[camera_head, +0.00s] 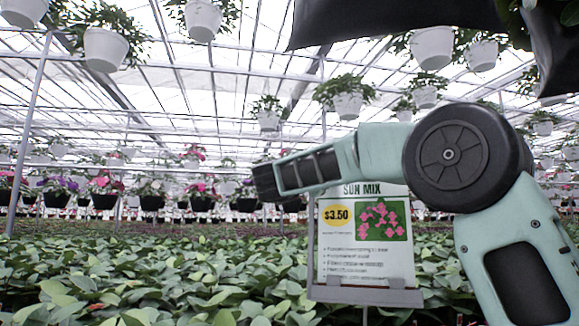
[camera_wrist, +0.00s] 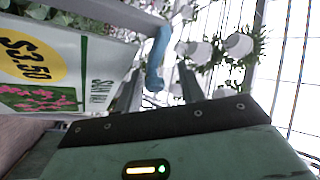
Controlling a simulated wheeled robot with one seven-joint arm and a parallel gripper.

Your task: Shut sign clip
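The sign (camera_head: 352,240) is a white card reading "SUN MIX" and "$3.50", upright in a grey frame. It also shows turned on its side at the left of the wrist view (camera_wrist: 95,65). A blue clip (camera_wrist: 156,62) sits at the sign's top edge in the wrist view, with a bent lever standing out from the frame. My gripper (camera_wrist: 158,84) is open, its two grey fingers on either side of the clip's lower end. I cannot tell whether they touch it. In the head view my arm hides the clip and the sign's top edge.
Dense green plants (camera_head: 150,275) fill the bed below and around the sign. Several white hanging pots (camera_head: 105,48) hang overhead. A dark pot (camera_head: 400,22) hangs close at the top right. The air left of my arm is clear.

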